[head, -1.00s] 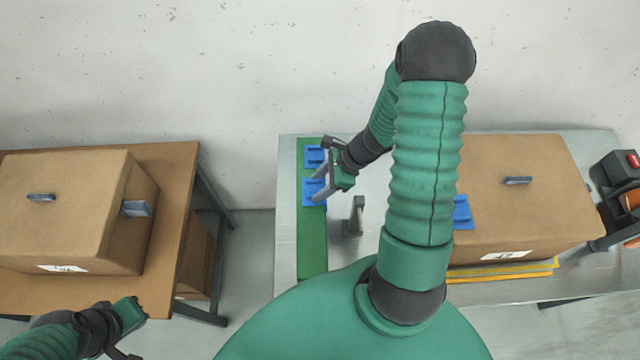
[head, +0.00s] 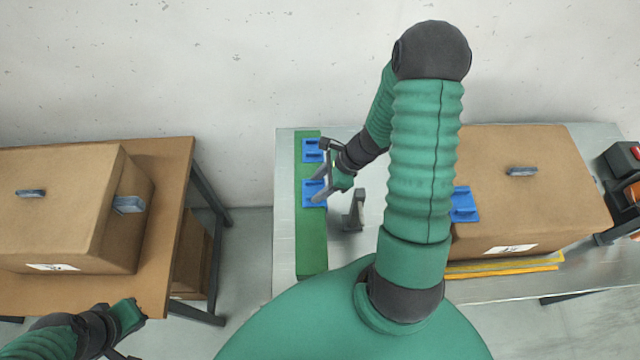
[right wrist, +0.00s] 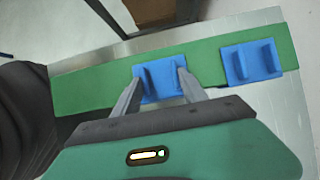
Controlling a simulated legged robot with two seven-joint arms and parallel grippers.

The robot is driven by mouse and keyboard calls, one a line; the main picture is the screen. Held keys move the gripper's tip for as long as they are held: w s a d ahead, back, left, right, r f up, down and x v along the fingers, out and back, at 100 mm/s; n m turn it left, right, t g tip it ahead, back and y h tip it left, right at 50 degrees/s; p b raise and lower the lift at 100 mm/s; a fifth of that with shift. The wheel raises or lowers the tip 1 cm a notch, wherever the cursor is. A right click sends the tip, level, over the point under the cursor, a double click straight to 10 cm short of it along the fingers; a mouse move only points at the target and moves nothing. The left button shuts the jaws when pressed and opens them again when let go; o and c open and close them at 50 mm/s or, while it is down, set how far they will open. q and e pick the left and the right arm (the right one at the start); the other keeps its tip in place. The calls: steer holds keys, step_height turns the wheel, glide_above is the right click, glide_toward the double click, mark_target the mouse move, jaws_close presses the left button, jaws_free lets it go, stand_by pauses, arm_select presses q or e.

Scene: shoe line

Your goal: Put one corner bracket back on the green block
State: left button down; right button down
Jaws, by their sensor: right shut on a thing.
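The long green block (head: 312,245) lies along the left part of the metal table, and it also shows in the right wrist view (right wrist: 85,92). Two blue corner brackets sit on it: a far one (head: 311,150) and a nearer one (head: 312,195). My right gripper (head: 322,190) is shut on the nearer bracket, which shows between its fingers in the right wrist view (right wrist: 160,85). The other bracket (right wrist: 252,62) is to its right there. A third blue bracket (head: 464,205) is on the left side of the right cardboard box. My left gripper (head: 135,318) is at lower left; its fingers are unclear.
The right cardboard box (head: 530,190) stands on the metal table (head: 285,230), with yellow strips (head: 505,266) at its front. A grey stand (head: 354,212) is close right of the green block. Another box (head: 60,210) stands on the brown table (head: 178,165), across a gap.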

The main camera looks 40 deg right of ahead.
steer(key=shift+a, duration=0.15)
steer(key=shift+f, duration=0.1)
steer(key=shift+s+d+f+b, duration=0.25)
steer(key=shift+s+f+b, duration=0.2)
steer(key=shift+f, duration=0.1)
stand_by(1.0)
steer(key=c, duration=0.5)
jaws_free()
steer(key=shift+o, duration=0.5)
steer(key=shift+r, duration=0.1)
steer(key=shift+w, duration=0.1)
